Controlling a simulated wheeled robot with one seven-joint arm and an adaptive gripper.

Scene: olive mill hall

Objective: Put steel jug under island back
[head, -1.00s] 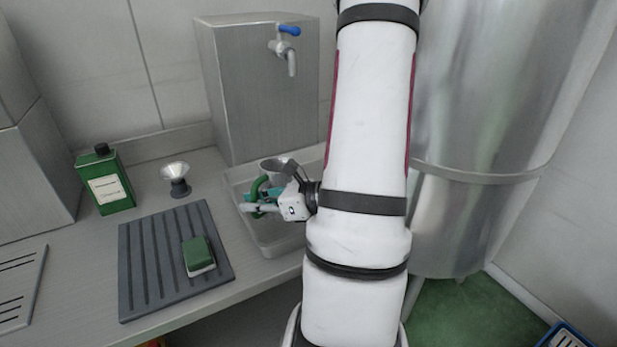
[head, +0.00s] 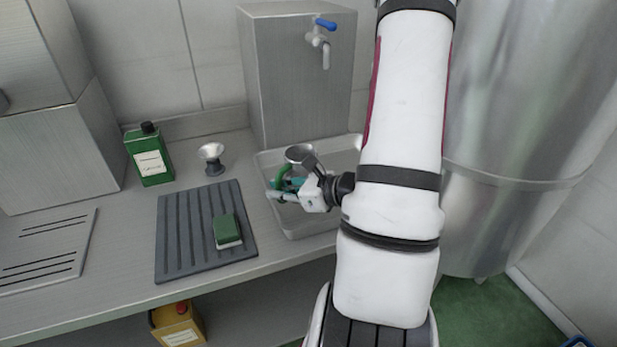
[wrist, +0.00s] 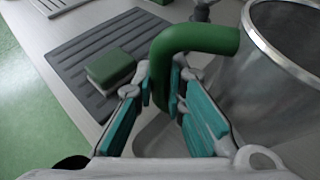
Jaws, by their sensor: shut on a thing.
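The steel jug (head: 300,153) is mostly hidden behind my gripper in the head view; its round rim shows above the steel basin (head: 268,214). In the wrist view its wide open body (wrist: 262,100) fills the right side, with its green handle (wrist: 195,40) bending toward my gripper. My gripper (head: 285,190) is shut on the green handle, one teal pad on each side in the wrist view (wrist: 164,88). Whether the jug touches the basin's floor, I cannot tell. The counter (head: 110,300) carries the basin, and a space opens beneath it.
A grey ribbed mat (head: 180,240) with a green sponge (head: 227,229) lies left of the basin. A tap (head: 324,45) is above. A yellow container (head: 178,324) stands under the counter. A large steel tank (head: 500,120) is right.

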